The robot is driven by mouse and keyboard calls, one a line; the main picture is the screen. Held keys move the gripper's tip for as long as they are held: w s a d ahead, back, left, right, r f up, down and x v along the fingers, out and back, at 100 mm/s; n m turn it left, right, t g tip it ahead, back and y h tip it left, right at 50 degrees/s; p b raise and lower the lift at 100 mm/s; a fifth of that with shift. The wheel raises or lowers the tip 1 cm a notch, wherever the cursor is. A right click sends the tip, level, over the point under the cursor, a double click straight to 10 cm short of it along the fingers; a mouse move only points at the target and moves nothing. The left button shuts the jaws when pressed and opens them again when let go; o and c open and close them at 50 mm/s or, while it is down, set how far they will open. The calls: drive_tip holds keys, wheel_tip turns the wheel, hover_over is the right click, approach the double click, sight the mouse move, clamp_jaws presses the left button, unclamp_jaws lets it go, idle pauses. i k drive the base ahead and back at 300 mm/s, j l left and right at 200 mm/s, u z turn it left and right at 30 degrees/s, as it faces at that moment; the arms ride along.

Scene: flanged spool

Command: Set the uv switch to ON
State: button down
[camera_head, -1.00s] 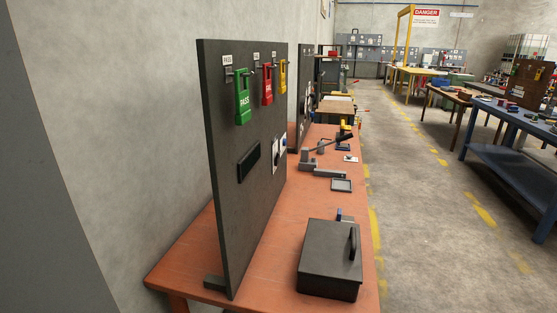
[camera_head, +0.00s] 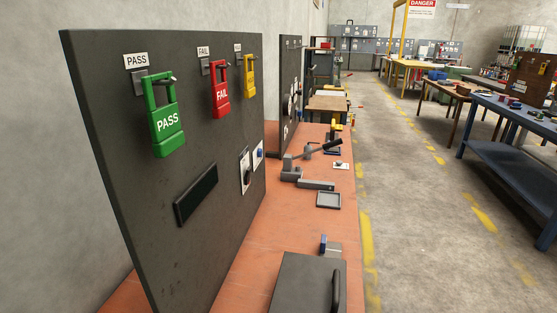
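Two small white switch plates are mounted low on the right side of the dark upright panel (camera_head: 110,130). The nearer switch plate (camera_head: 245,170) carries a dark knob, and the farther switch plate (camera_head: 258,156) shows a bit of blue. Their lettering is too small to read, so I cannot tell which is the uv switch or how it is set. Another small white plate with a dark part (camera_head: 341,165) lies on the bench farther back. My gripper is not in view.
Green (camera_head: 167,122), red (camera_head: 221,92) and yellow (camera_head: 250,80) tags hang on the panel above a black bar (camera_head: 196,194). A dark lidded box (camera_head: 300,285) stands on the orange bench (camera_head: 270,245). Open floor (camera_head: 420,240) lies to the right, before a blue table (camera_head: 500,155).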

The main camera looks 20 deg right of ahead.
sight(247, 175)
drive_tip(key=i+l+z, duration=0.1)
drive_tip(key=i+l, duration=0.65)
drive_tip(key=i+l+z, duration=0.1)
drive_tip(key=i+l, duration=0.6)
drive_tip(key=i, duration=0.2)
